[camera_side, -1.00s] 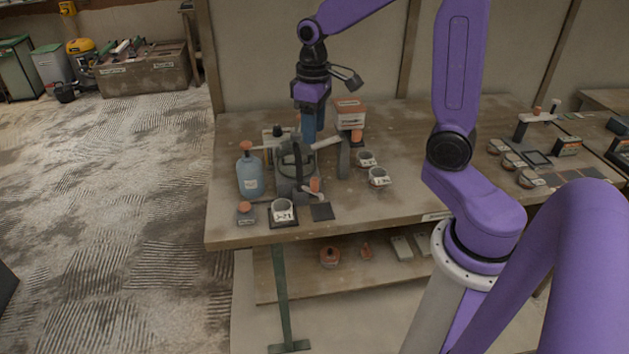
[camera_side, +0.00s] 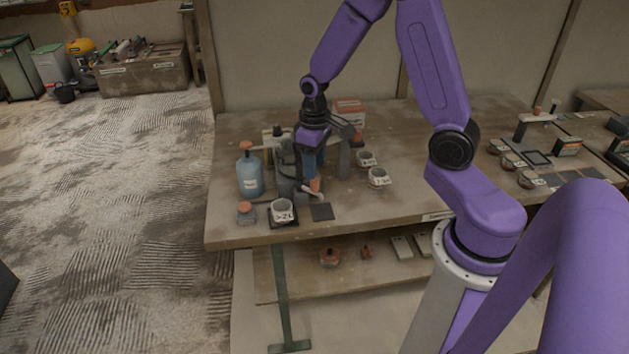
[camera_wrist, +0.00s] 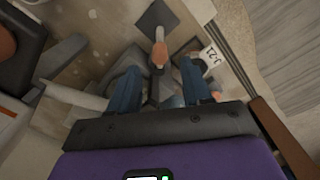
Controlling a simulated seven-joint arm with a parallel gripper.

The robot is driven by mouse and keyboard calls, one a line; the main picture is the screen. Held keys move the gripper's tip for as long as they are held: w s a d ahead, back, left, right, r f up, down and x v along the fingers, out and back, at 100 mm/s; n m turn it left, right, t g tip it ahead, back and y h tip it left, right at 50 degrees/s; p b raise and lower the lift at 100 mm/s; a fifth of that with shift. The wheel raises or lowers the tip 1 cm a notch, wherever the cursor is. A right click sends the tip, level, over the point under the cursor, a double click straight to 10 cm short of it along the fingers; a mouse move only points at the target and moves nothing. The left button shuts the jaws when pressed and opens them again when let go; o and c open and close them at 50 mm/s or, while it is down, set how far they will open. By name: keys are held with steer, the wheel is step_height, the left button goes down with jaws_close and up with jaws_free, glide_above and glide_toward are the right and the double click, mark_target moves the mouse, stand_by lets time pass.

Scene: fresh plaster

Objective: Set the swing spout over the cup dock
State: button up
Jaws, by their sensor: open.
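The swing spout (camera_side: 313,191) is a short pale arm with an orange knob at the front of a dark grey machine (camera_side: 285,165). It points toward an empty dark square pad (camera_side: 321,212). A pale cup labelled J-21 (camera_side: 283,210) stands on another dark square base, apparently the cup dock (camera_side: 291,224), left of the spout. In the wrist view the orange knob (camera_wrist: 160,54) shows between and beyond the blue fingers, with the cup's label (camera_wrist: 211,65) at right. My gripper (camera_side: 312,172) is open and empty, just above and behind the knob; contact is not visible.
A blue bottle (camera_side: 249,175) with an orange cap stands left of the machine, and a small orange-topped jar (camera_side: 246,213) stands in front. Two pale cups (camera_side: 379,177) sit at right. An upright grey post (camera_side: 344,158) stands close beside my gripper.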

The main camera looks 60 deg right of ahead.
mark_target(315, 181)
steer(key=shift+f, duration=3)
jaws_close()
